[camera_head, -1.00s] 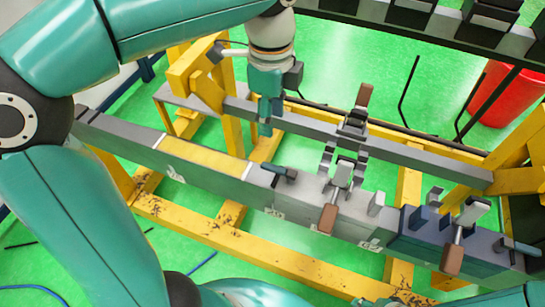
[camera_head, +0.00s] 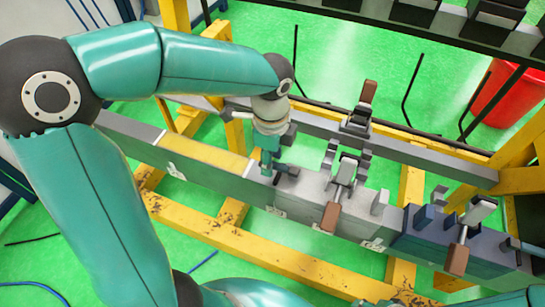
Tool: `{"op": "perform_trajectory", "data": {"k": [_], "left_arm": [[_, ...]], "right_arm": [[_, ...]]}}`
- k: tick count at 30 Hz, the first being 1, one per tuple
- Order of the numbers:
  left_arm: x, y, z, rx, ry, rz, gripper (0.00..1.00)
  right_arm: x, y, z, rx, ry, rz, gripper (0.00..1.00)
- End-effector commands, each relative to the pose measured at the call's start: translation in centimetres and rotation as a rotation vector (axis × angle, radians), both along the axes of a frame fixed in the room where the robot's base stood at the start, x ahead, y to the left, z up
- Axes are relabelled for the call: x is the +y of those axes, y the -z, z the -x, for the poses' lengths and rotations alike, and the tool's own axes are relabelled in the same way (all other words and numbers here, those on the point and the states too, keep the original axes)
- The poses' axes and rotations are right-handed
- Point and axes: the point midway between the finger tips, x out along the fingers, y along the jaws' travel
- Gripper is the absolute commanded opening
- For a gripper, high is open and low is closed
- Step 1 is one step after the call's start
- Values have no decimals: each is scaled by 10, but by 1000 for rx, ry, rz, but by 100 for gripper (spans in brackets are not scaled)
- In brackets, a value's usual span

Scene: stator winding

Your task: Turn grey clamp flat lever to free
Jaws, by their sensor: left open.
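The grey clamp (camera_head: 305,192) is a light grey block on the long beam. Its flat lever (camera_head: 288,169), a short dark bar, lies at the left end of the block's top. My left gripper (camera_head: 267,170) points down at the lever's left end, very close to it. It is open, with its fingers partly hidden behind each other. I cannot tell whether they touch the lever. A brown-handled lever (camera_head: 331,214) hangs over the near side of the grey clamp. My right gripper is not in view.
A blue-grey clamp (camera_head: 425,240) with its own brown-handled lever (camera_head: 457,258) stands to the right. A yellow strip (camera_head: 215,156) lies left of the grey clamp. Another brown-handled clamp (camera_head: 356,118) stands behind, on the rear rail. A red bin (camera_head: 500,100) is at the upper right.

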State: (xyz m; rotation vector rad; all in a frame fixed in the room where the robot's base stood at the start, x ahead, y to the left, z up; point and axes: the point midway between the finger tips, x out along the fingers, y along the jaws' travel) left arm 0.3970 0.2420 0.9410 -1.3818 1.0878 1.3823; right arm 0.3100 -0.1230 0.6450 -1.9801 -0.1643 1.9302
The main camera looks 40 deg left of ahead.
Motion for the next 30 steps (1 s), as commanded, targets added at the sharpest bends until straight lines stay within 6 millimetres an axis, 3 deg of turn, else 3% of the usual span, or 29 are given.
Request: {"op": "perform_trajectory", "data": {"k": [5, 13, 30], "left_arm": [[0, 0, 0, 0, 0, 0, 44], [0, 0, 0, 0, 0, 0, 0], [-6, -1, -4, -2, -3, 0, 0]], "right_arm": [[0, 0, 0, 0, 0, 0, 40], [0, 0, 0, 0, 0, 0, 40], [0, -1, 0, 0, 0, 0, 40]]}}
